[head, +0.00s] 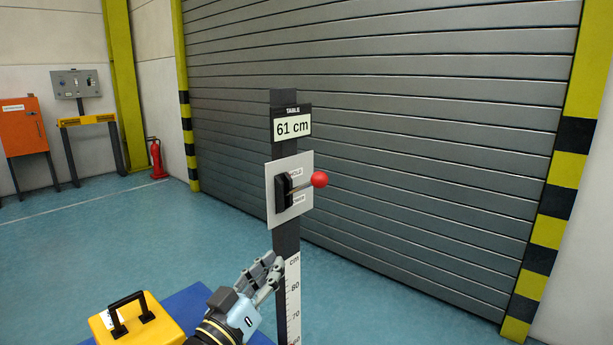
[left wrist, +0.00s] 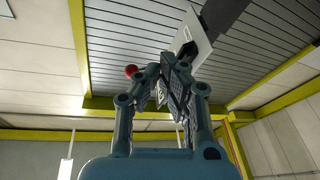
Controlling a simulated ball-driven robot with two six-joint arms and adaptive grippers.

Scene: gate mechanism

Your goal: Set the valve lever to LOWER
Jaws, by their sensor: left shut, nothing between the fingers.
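The valve lever (head: 303,186) has a red ball knob (head: 320,179) and sits on a light plate (head: 271,196) on a dark post. It points to the right and slightly up, between a HOLD label above and another label below that is hard to read. The red knob also shows in the left wrist view (left wrist: 131,71), beyond my fingers. My left gripper (head: 272,264) is shut and empty, below the plate and close to the post, apart from the lever. In the left wrist view its fingertips (left wrist: 170,75) hide part of the plate. My right gripper is not in view.
A display (head: 292,125) reading "TABLE 61 cm" is above the plate, and a cm scale (head: 293,290) runs down the post. A yellow case (head: 137,325) with a black handle is on a blue surface (head: 192,305) at lower left. A large shutter (head: 420,130) stands behind.

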